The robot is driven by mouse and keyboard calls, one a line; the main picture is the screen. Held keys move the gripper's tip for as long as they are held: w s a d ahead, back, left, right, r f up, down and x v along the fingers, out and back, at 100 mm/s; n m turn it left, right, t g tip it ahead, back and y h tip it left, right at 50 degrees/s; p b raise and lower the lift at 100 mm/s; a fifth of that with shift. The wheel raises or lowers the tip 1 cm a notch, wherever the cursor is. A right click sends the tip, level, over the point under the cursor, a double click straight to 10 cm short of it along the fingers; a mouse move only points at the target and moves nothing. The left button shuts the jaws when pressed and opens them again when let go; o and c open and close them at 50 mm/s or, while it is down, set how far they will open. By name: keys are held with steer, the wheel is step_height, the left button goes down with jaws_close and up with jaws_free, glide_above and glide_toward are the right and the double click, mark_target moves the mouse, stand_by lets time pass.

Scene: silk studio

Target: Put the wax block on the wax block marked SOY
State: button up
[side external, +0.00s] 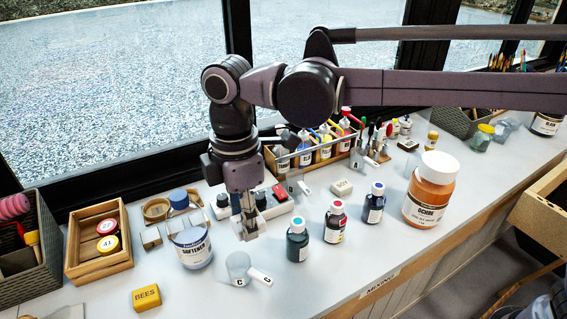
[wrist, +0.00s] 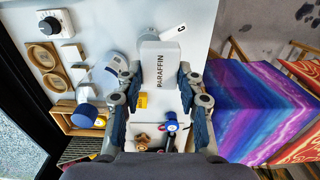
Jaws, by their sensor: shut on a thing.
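My gripper (side external: 247,218) points down over the middle of the table, between the softener jar and the teal bottle. In the wrist view my gripper (wrist: 157,80) is shut on a white wax block (wrist: 158,62) marked PARAFFIN. In the side view the fingers mostly hide this block. A second white block (side external: 341,188) lies on the table right of my gripper, behind the dye bottles; its lettering is too small to read surely. A yellow block (side external: 146,298) marked BEES lies at the front left and also shows in the wrist view (wrist: 142,100).
The softener jar (side external: 190,247) stands close left of my gripper. A clear cup (side external: 238,268) with a C tag is in front. Teal (side external: 297,240), red (side external: 335,222) and blue (side external: 374,203) bottles stand to the right. A wooden bottle rack (side external: 318,152) is behind.

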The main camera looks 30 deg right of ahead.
step_height(320, 180, up, 2)
steer(key=shift+w+d+r, duration=0.1)
steer(key=shift+d, duration=0.05)
steer(key=w+d, duration=0.5)
steer(key=d, duration=0.6)
steer(key=w+d, duration=0.4)
steer(key=d, duration=0.7)
steer(key=s+d, duration=0.1)
steer(key=d, duration=2)
glide_above(341, 185)
step_height(341, 185, down, 12)
steer(key=shift+d+f, duration=0.1)
steer(key=shift+f, duration=2)
steer(key=shift+f, duration=0.2)
